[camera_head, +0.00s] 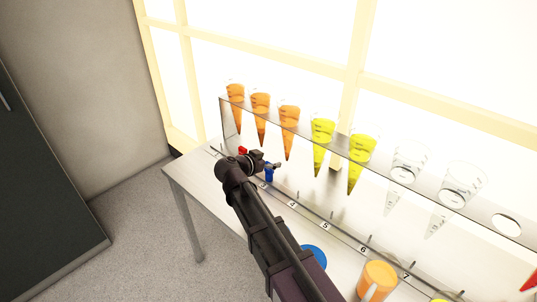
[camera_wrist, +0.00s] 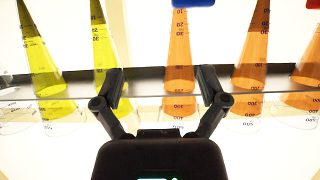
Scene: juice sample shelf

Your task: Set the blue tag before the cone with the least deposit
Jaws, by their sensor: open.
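A row of cones hangs in a clear rack. From the left in the head view are three orange cones (camera_head: 260,104), two yellow cones (camera_head: 321,131) and two clear cones (camera_head: 407,165). I cannot make out the deposit levels in their tips. A blue tag (camera_head: 269,173) stands at the rack's front, left of the number 4. Its edge shows at the top of the wrist view (camera_wrist: 194,2), by the orange cone (camera_wrist: 180,60) beside the yellow ones. My gripper (camera_head: 266,163) is open and empty, close to the blue tag; the wrist view shows its fingers (camera_wrist: 160,85) wide apart.
A red tag (camera_head: 242,150) stands left of the blue one. A blue disc (camera_head: 315,254) and an orange cup (camera_head: 379,277) are on the table near my arm. The rack has an empty hole (camera_head: 506,223) at right. Numbered dividers line the front strip.

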